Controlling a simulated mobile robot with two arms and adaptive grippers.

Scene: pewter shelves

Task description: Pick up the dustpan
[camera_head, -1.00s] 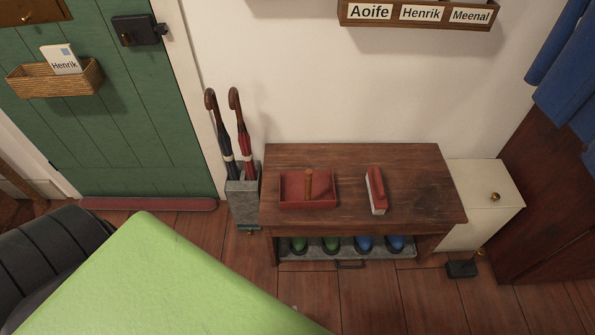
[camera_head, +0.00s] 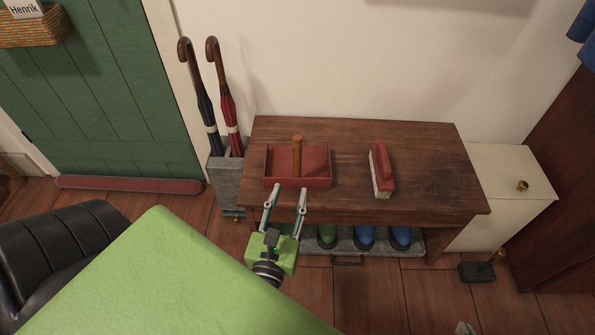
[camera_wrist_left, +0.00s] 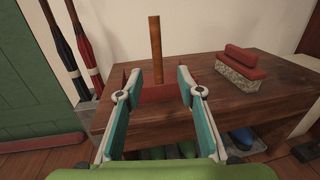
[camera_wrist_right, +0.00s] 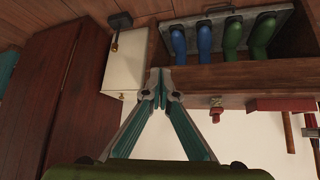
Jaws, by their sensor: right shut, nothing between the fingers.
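The red dustpan (camera_head: 315,170) with its upright wooden handle (camera_head: 297,155) sits on the left part of the wooden bench (camera_head: 350,140). In the left wrist view the handle (camera_wrist_left: 155,50) stands beyond and between my left fingers, with the red pan (camera_wrist_left: 158,93) behind them. My left gripper (camera_head: 287,190) is open and empty, at the bench's front edge just in front of the dustpan. My right gripper (camera_wrist_right: 160,88) is shut and empty in its wrist view, which shows the bench upside down; the dustpan (camera_wrist_right: 283,104) is at its right.
A red brush (camera_head: 381,170) lies right of the dustpan. Umbrellas (camera_head: 222,100) stand in a grey holder (camera_head: 226,180) at the bench's left. Boots (camera_head: 364,238) stand on a tray below. A white cabinet (camera_head: 505,190) is at the right. The bench top between dustpan and brush is clear.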

